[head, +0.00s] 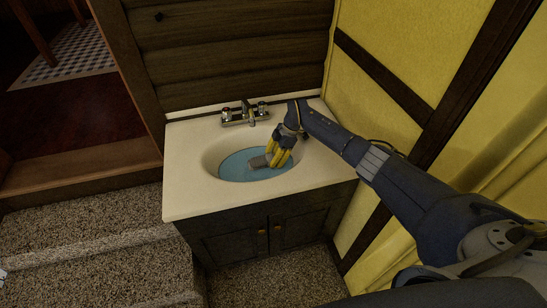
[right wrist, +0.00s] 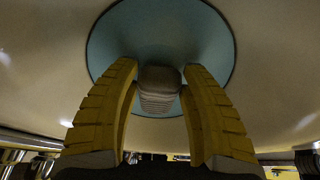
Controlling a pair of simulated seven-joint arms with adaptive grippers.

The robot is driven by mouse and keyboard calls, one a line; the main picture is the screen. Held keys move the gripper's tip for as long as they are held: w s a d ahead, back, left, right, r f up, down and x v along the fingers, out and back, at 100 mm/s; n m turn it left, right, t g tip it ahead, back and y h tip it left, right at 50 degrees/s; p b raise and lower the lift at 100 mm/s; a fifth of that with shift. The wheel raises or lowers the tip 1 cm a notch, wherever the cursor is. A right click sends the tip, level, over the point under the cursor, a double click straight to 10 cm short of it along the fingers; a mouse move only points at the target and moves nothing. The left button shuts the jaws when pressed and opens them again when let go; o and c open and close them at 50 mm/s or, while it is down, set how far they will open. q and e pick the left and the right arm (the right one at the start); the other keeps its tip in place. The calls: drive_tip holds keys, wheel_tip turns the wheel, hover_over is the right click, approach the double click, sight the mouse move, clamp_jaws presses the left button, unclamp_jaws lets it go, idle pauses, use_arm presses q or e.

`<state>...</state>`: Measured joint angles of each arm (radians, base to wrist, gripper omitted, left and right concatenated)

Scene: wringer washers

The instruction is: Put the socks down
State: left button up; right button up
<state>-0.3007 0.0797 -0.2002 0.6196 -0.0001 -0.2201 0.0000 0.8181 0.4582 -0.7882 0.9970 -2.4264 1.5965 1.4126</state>
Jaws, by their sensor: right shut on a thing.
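The socks (head: 258,162) are a small greyish bundle at my right gripper (head: 279,157), over the blue inside of the sink basin. In the right wrist view the bundle (right wrist: 159,88) is pale and ribbed and sits between the two yellow fingers of my right gripper (right wrist: 160,75). The fingers are shut on it. The blue bottom of the sink (right wrist: 160,30) lies beyond the bundle. I cannot tell whether the socks touch the basin.
The sink (head: 212,157) is set in a cream countertop (head: 190,190) with a metal faucet (head: 245,113) behind the basin. A dark cabinet (head: 230,247) stands below. A yellow wall (head: 390,60) is on the right and carpeted steps (head: 90,245) are on the left. The counter's left side is clear.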

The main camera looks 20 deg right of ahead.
drive_tip(key=shift+f, duration=0.2)
drive_tip(key=shift+s+f, duration=0.15)
drive_tip(key=shift+f, duration=0.15)
drive_tip(key=o, duration=1.3)
drive_tip(key=shift+s+f, duration=0.1)
drive_tip(key=shift+r, duration=0.3)
drive_tip(key=shift+v, duration=3.15)
drive_tip(key=shift+w+a+r, duration=0.1)
drive_tip(key=shift+w+a, duration=0.05)
drive_tip(key=shift+w, duration=0.15)
drive_tip(key=shift+a, duration=0.1)
